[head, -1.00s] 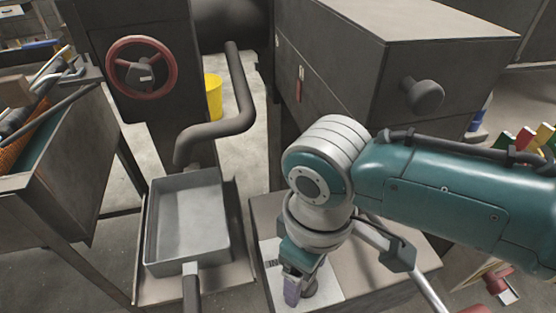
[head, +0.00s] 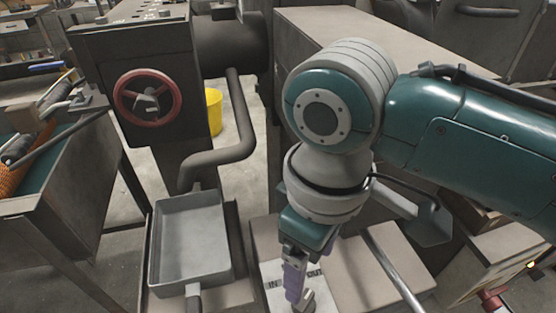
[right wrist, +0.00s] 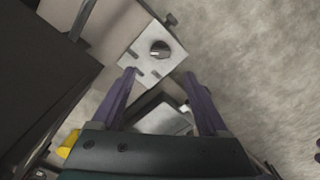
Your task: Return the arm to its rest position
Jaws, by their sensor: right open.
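My right arm comes in from the right in the head view, teal and grey, bent at a large round joint. My right gripper (head: 297,288) points down over a white panel (head: 270,272) marked IN and OUT. In the right wrist view its two purple fingers (right wrist: 160,82) are spread apart with nothing between them. Beyond the fingertips there the white panel with slots and a round dark knob (right wrist: 160,49) shows. I cannot tell the exact gap between fingertips and panel. My left gripper is not in view.
A grey metal pan (head: 190,243) stands left of the gripper. Behind it are a bent dark pipe (head: 243,110), a machine with a red handwheel (head: 148,97) and a yellow bucket (head: 214,112). A large box-shaped cabinet (head: 400,45) stands behind my arm. A bin with orange mesh (head: 12,180) is at left.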

